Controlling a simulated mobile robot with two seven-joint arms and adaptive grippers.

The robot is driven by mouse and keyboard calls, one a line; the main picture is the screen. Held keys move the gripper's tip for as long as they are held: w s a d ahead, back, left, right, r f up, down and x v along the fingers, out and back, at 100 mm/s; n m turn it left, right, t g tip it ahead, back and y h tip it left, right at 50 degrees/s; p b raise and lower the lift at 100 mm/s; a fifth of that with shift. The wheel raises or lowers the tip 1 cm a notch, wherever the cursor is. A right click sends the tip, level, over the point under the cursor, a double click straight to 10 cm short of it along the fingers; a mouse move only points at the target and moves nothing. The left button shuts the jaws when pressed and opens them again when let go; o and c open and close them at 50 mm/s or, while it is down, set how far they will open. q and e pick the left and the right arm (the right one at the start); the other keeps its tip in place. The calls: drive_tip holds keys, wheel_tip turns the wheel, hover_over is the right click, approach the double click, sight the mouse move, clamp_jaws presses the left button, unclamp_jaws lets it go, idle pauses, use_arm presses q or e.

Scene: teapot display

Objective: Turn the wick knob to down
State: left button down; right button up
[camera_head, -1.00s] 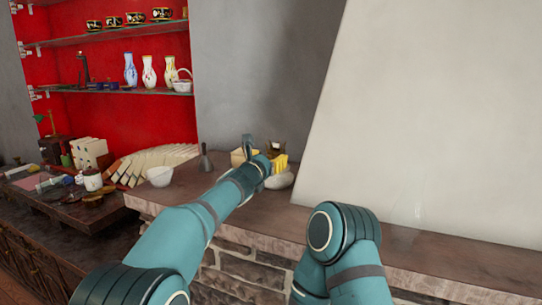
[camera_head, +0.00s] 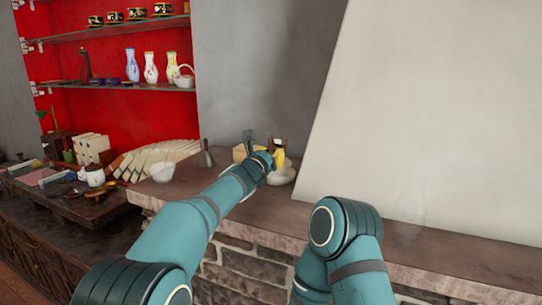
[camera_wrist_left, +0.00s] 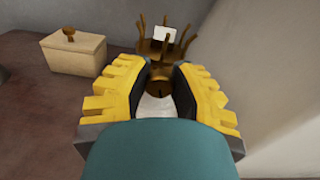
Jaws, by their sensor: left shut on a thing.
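A lamp with a white rounded base (camera_head: 283,176) and a brown pronged top (camera_head: 278,142) stands on the stone ledge. The pronged top also shows in the left wrist view (camera_wrist_left: 166,46). My left gripper (camera_head: 276,158) has yellow fingers and is at the lamp, just below the prongs. In the left wrist view the fingers (camera_wrist_left: 160,92) are closed in around a small brown-gold part (camera_wrist_left: 158,86), which looks like the wick knob. Part of it is hidden by the fingers. Which way the knob is turned cannot be told. My right gripper is not in view.
A beige box (camera_wrist_left: 75,53) with a small brown knob sits left of the lamp. A grey bell-like object (camera_head: 206,155) and a white bowl (camera_head: 163,172) stand further left on the ledge (camera_head: 160,192). A sloping pale wall (camera_head: 430,110) rises close on the right.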

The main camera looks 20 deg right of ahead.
use_arm(q)
drive_tip(key=shift+w+n, duration=0.1)
drive_tip(key=shift+n, duration=3.1)
drive_tip(key=c, duration=0.8)
unclamp_jaws()
drive_tip(key=shift+o, duration=0.2)
drive_tip(key=shift+s+a, duration=0.3)
drive_tip(key=shift+s, duration=0.1)
drive_tip(key=v, duration=1.1)
drive_tip(key=shift+a, duration=0.15)
drive_tip(key=shift+o, duration=0.2)
